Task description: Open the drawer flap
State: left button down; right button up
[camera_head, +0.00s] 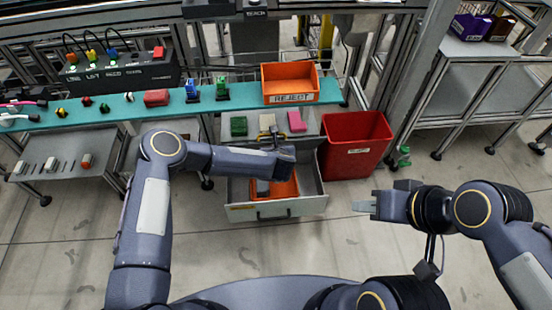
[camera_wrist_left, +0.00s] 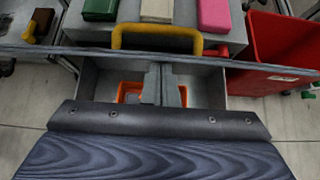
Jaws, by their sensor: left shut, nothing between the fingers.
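The grey drawer (camera_head: 277,211) stands pulled out below the teal shelf, with a dark handle on its front and an orange bin (camera_head: 284,188) inside. A yellow handle (camera_wrist_left: 157,32) on the grey cabinet top behind the drawer shows in the left wrist view, and partly in the head view (camera_head: 268,121). I cannot tell which part is the flap. My left gripper (camera_wrist_left: 163,85) is shut and empty over the drawer, in front of the yellow handle; its own wrist hides its fingers in the head view. My right gripper (camera_head: 362,206) hangs to the right of the drawer, away from it, with unclear jaws.
A red bin (camera_head: 356,145) stands right of the drawer. A green block (camera_head: 239,126) and a pink block (camera_head: 297,121) lie on the cabinet top. An orange reject tray (camera_head: 290,80) sits on the teal shelf (camera_head: 128,107) above. The floor in front is clear.

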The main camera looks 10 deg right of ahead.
pick_arm(q)
jog(key=shift+w+r, duration=0.35)
jog(key=shift+w, duration=0.25)
jog(key=shift+w+r, duration=0.35)
jog(key=shift+w, duration=0.25)
jog(key=shift+s+r, duration=0.1)
